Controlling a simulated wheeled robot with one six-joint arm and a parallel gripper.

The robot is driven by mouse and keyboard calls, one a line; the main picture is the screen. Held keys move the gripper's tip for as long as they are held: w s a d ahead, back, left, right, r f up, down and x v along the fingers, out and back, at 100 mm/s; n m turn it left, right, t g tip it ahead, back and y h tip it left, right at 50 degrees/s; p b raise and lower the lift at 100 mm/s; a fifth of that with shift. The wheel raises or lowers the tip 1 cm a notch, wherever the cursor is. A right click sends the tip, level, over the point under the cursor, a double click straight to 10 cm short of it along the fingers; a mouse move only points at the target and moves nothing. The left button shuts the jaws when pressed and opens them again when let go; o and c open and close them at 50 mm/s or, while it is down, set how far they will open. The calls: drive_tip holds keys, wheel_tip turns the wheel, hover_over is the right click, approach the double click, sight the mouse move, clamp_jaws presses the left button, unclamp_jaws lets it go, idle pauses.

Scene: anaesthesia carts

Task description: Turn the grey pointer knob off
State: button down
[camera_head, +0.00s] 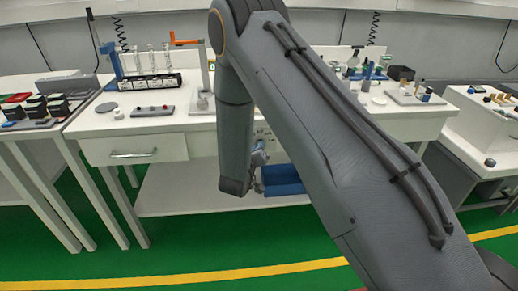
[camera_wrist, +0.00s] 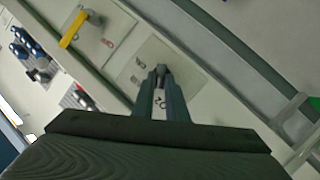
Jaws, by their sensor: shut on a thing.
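The grey pointer knob (camera_wrist: 161,69) shows at the tips of my gripper in the wrist view. It sits on a pale square panel (camera_wrist: 132,70) with small dark markings. My gripper (camera_wrist: 162,78) reaches up from the bottom of the wrist view, and its two fingers are shut on the knob. The fingers cover part of it, so I cannot tell which way its pointer faces. In the camera_head view my gripper (camera_head: 259,152) is small and partly behind my arm, at the front of the middle cart (camera_head: 205,123). The knob cannot be made out there.
A yellow handle (camera_wrist: 73,29) sticks out left of the panel in the wrist view. A drawer with a metal handle (camera_head: 134,154) is left of my arm. A blue box (camera_head: 282,180) lies low by my gripper. A rack of tubes (camera_head: 150,82) stands on the cart top.

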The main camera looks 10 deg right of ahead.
drive_tip(key=shift+w+a+f+n+t+h+b, duration=0.15)
drive_tip(key=shift+n+t+h+b, duration=0.3)
drive_tip(key=shift+n, duration=0.85)
drive_tip(key=shift+f+n+t+h+b, duration=0.25)
drive_tip(key=shift+n+t+b, duration=0.3)
drive_tip(key=shift+n, duration=0.75)
drive_tip(key=shift+w+a+f+n+t+h+b, duration=0.15)
drive_tip(key=shift+n+t+h+b, duration=0.4)
drive_tip(key=shift+n, duration=0.75)
drive_tip(key=shift+s+d, duration=0.1)
drive_tip(key=c, duration=1.8)
unclamp_jaws()
drive_tip(key=shift+o, duration=0.2)
drive_tip(key=shift+d+f, duration=0.1)
drive_tip(key=r+v, duration=0.1)
drive_tip(key=v, duration=0.6)
drive_tip(key=shift+s+f, duration=0.35)
drive_tip(key=shift+f, duration=0.2)
